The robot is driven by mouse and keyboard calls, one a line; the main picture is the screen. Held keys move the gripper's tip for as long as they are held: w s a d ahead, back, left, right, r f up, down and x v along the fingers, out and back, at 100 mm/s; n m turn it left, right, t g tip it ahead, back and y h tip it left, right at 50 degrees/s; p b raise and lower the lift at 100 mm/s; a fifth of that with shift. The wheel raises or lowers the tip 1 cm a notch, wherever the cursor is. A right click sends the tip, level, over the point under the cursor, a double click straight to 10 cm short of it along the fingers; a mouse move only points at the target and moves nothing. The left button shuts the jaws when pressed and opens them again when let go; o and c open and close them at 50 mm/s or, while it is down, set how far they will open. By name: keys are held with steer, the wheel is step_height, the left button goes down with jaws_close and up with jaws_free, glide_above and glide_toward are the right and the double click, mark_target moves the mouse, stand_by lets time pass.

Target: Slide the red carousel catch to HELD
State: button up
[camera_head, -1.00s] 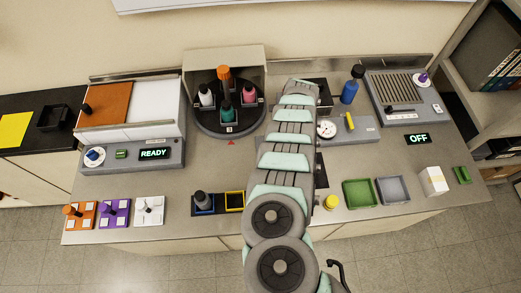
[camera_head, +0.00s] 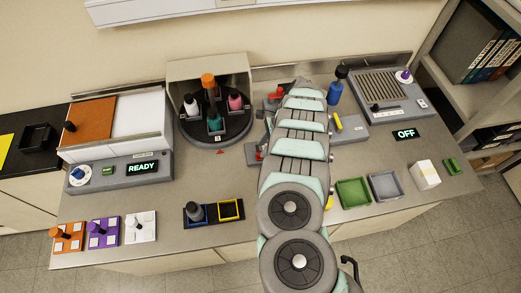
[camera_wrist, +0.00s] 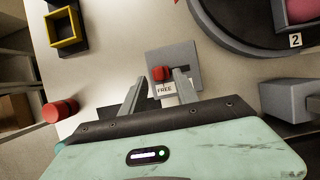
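The red carousel catch (camera_wrist: 160,73) shows in the wrist view as a small red knob on a grey plate (camera_wrist: 187,56), with a white FREE label beside it. In the head view a red piece (camera_head: 259,152), which looks like the same catch, shows at my arm's left edge, right of the carousel (camera_head: 216,142). My gripper (camera_wrist: 160,78) is open, one finger on each side of the knob. I cannot tell whether the fingers touch it. My arm hides the gripper in the head view. No HELD label is readable.
A red cylinder (camera_wrist: 60,110) stands at the left of the wrist view. A grey block (camera_wrist: 290,100) is at right, below the carousel's edge. A yellow-rimmed tray (camera_head: 230,209) lies on the front bench. The bench between tray and carousel is clear.

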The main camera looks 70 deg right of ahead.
mark_target(259, 153)
steer(key=shift+x, duration=1.6)
jaws_close()
stand_by(0.3)
